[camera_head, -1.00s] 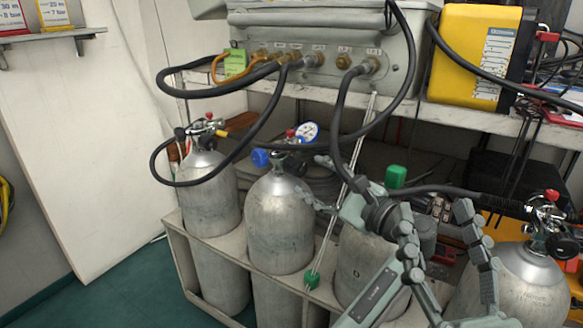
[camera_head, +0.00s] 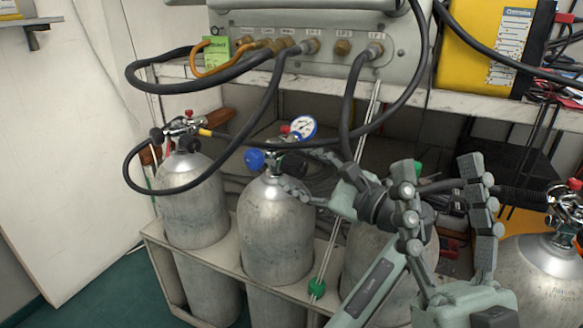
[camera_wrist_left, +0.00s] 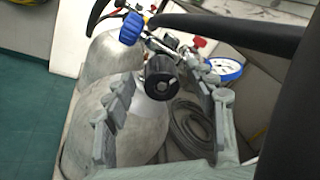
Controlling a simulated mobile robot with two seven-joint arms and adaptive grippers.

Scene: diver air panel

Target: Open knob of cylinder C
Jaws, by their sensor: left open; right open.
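Several grey cylinders stand in a rack; their letters are not readable, so I cannot tell which is C. The second cylinder from the left (camera_head: 275,235) has a blue knob (camera_head: 255,159) and a black knob (camera_head: 294,164) at its valve. My left gripper (camera_head: 297,172) is open, with its fingers around or right beside that black knob. In the left wrist view the black knob (camera_wrist_left: 160,77) appears between the fingertips, and the blue knob (camera_wrist_left: 131,28) lies beyond. Contact cannot be told. My right gripper (camera_head: 437,170) is open and empty, fingers up, in front of the third cylinder (camera_head: 365,250).
A pressure gauge (camera_head: 303,127) sits behind the second valve. Black hoses (camera_head: 270,100) hang from the grey panel (camera_head: 400,60) across the valves. The rack rim (camera_head: 215,258) runs in front of the cylinders. Green floor is free at lower left.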

